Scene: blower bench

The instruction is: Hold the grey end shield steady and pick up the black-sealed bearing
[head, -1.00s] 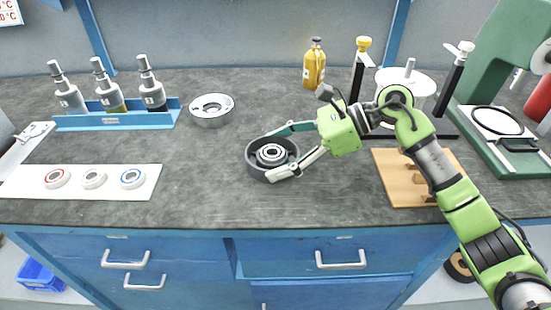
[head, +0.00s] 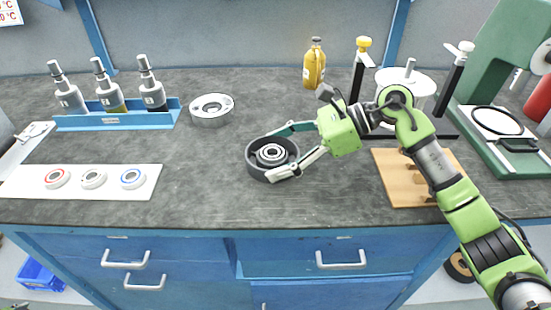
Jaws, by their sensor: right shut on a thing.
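The dark grey end shield (head: 254,171), a round open housing with a ringed hub, lies on the bench in the middle. My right gripper (head: 283,150) is shut on it, one finger at its far side and one at its near side. Three bearings lie in a row on a white mat at the left: a red-ringed one (head: 57,178), one with a dark grey ring (head: 94,179), and a blue-ringed one (head: 133,178). The middle one best fits the black-sealed bearing. A small sliver at the bottom left corner seems to be my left gripper (head: 16,305); its jaws cannot be made out.
A silver round housing (head: 211,112) stands behind and left of the end shield. A blue rack (head: 110,121) with several bottles is at the back left. A yellow bottle (head: 314,65), a wooden block (head: 395,180) and a green press (head: 485,140) are right. The bench between mat and shield is clear.

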